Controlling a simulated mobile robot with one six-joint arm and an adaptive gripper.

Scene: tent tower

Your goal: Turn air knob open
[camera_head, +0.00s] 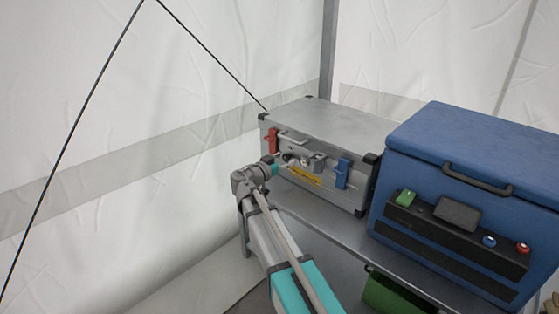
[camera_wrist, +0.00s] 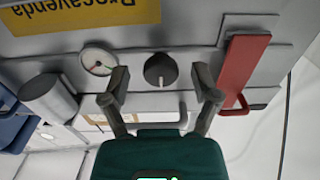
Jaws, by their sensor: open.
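A dark round knob (camera_wrist: 161,70), which fits the air knob, is on the front of the silver case (camera_head: 325,130). A pale pointer or stem shows at its lower edge in the wrist view. My gripper (camera_wrist: 162,88) is open, with one finger on each side of the knob and a visible gap to it on both sides. I cannot tell how far the fingertips are from the panel. In the head view, my gripper (camera_head: 286,159) is at the case front and partly hides the knob area.
A round gauge (camera_wrist: 99,60) is left of the knob in the wrist view, a red latch (camera_wrist: 243,72) right. A grey cylinder (camera_wrist: 50,98) and blue latch (camera_wrist: 14,125) are further left. A blue box (camera_head: 480,160) stands right of the case on the shelf (camera_head: 335,233).

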